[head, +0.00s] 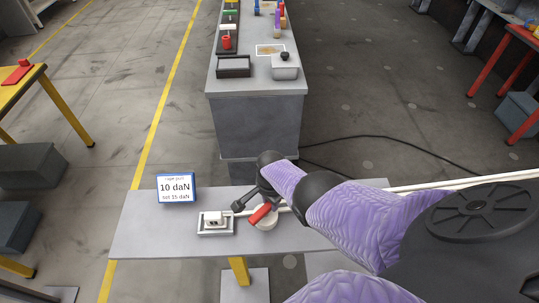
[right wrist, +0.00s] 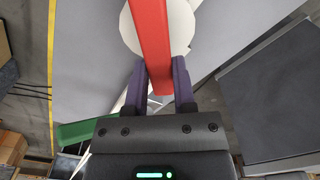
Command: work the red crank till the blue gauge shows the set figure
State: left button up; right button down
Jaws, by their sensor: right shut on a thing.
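The blue-framed gauge (head: 176,189) stands at the back left of the near grey bench; it reads "10 daN" with "set 35 daN" below. The red crank (head: 260,213) sits on a pale round hub (head: 268,222) on the bench, right of the gauge. My right gripper (head: 252,200) reaches in from the right and is at the crank. In the right wrist view the red crank (right wrist: 151,45) runs between the two purple-grey fingers of my gripper (right wrist: 159,85), which are shut on it. My left gripper is not in view.
Pale rods or cables (head: 440,184) run off to the right. A long grey counter (head: 257,85) with several small items stands beyond. The bench's left end is clear.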

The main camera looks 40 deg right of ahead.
jog(key=shift+d+r, duration=0.1)
dwell(0.5)
jog(key=shift+c, duration=2.2)
grip_release()
notch_tip(320, 180, up, 10)
jog(key=p, duration=0.8)
jog(key=shift+p, duration=0.35)
